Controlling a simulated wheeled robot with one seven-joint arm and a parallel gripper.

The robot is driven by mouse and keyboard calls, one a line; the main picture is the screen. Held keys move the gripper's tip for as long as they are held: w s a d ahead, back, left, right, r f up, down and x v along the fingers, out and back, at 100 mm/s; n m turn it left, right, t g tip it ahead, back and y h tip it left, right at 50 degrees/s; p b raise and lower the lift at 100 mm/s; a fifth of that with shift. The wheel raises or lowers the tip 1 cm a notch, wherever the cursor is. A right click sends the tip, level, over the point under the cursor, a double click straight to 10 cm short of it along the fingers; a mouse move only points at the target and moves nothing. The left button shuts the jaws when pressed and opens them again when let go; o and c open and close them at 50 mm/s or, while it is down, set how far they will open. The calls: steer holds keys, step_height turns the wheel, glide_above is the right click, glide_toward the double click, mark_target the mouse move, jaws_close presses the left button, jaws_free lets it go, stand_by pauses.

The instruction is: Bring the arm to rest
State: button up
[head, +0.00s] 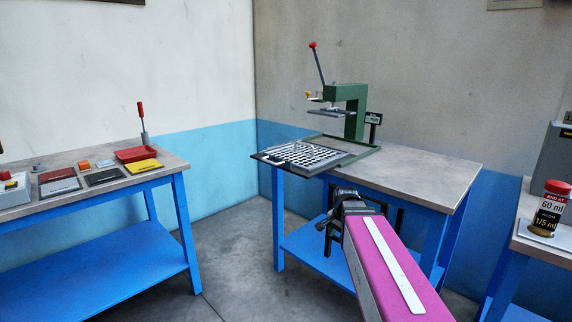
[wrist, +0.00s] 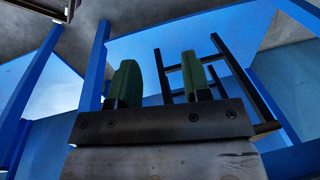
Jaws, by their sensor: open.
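My arm reaches in from the bottom right in the head view, with a magenta link (head: 395,265) bearing a white strip. My gripper (head: 347,198) is at its far end, in front of the middle table and below the level of its top. The fingertips are hard to make out there. In the wrist view my gripper (wrist: 160,75) shows two green-padded fingers standing apart with nothing between them. The fingers point toward the space under a blue-framed table.
The middle table (head: 425,170) bears a green press (head: 347,108) and a sieve-like grid frame (head: 305,155). A left table (head: 120,186) holds trays and small items. A bottle (head: 553,205) stands at right. A black rung frame (wrist: 192,68) is close beyond my fingers. Floor (head: 235,260) between tables is clear.

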steer(key=s+f+n+g, duration=0.1)
steer(key=s+f+n, duration=0.8)
steer(key=f, duration=0.4)
steer(key=shift+s+a+g+h, duration=0.2)
steer(key=shift+s+g+h, duration=0.1)
steer(key=shift+s, duration=0.25)
